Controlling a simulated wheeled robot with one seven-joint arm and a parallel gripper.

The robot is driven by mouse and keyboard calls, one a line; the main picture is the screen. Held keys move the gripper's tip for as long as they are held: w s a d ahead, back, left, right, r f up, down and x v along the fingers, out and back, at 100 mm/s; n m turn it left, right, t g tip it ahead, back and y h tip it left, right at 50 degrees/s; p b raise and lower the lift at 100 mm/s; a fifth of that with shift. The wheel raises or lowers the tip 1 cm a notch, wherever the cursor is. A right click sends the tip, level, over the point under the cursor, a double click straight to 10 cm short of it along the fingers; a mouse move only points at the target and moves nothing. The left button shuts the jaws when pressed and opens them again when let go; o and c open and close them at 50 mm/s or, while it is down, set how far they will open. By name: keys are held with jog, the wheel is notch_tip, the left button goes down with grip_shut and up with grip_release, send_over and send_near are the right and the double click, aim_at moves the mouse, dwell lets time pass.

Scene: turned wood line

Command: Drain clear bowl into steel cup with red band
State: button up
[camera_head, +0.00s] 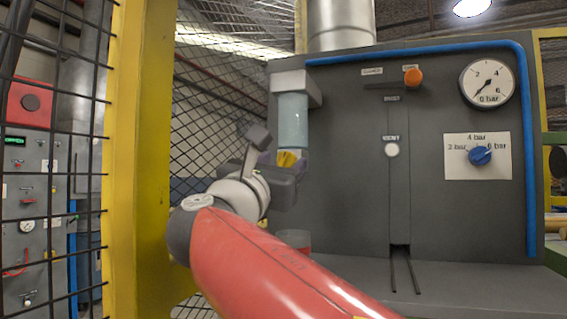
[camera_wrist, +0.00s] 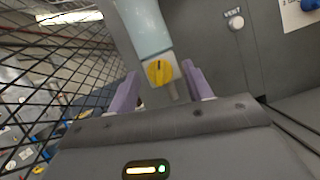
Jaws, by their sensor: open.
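The clear bowl (camera_head: 293,120) hangs under a grey bracket on the left side of the dark panel. It also shows at the top of the wrist view (camera_wrist: 146,27). A yellow drain knob (camera_wrist: 158,73) sits at its lower end and also shows in the head view (camera_head: 287,159). My gripper (camera_wrist: 160,78) is open, its purple fingers on either side of the knob. I cannot tell whether they touch it. A cup with a red band (camera_head: 294,238) stands below the bowl, its lower part hidden by my arm. Liquid in the bowl is not clear to see.
The panel carries an orange-knobbed slider (camera_head: 412,77), a vent button (camera_head: 392,150), a pressure gauge (camera_head: 487,83) near zero and a blue regulator knob (camera_head: 480,155). A yellow post (camera_head: 138,160) and mesh fence stand close on the left. The grey ledge (camera_head: 470,285) at right is clear.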

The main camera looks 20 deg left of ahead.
jog(key=shift+c, duration=0.2)
jog(key=c, duration=0.9)
jog(key=m+h, duration=0.1)
jog(key=m, duration=0.2)
jog(key=shift+a+g, duration=0.2)
jog(key=shift+g, duration=0.1)
jog(key=m+h, duration=0.1)
jog(key=m, duration=0.2)
jog(key=shift+r+m+g+h, duration=0.1)
jog(key=shift+m+g+h, duration=0.2)
jog(key=shift+g+h, duration=0.1)
jog(key=o, duration=0.9)
jog(key=shift+o, duration=0.2)
